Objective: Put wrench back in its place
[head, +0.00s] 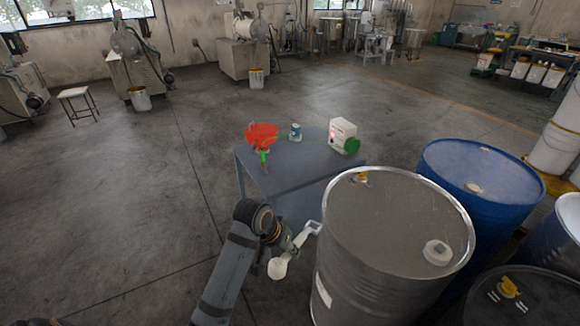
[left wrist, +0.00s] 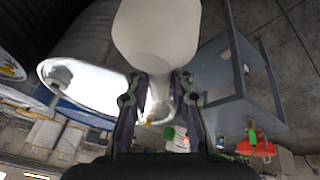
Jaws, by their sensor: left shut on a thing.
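My left gripper (head: 291,245) is shut on a pale, off-white tool, which I take to be the wrench (head: 277,268). It is held in the air just left of the grey steel drum and in front of the table. One end is broad and rounded; the other end, near the drum, looks forked or looped. In the left wrist view the broad end of the wrench (left wrist: 158,35) is close to the camera, and the gripper (left wrist: 158,80) has a finger on each side of it. My right gripper is not in view.
A blue-grey table (head: 300,172) holds a red object (head: 261,135), a green-handled tool (head: 264,157), a small can (head: 296,131) and a white box (head: 341,132) with a green part. The grey drum (head: 390,215) and a blue drum (head: 478,175) crowd the right.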

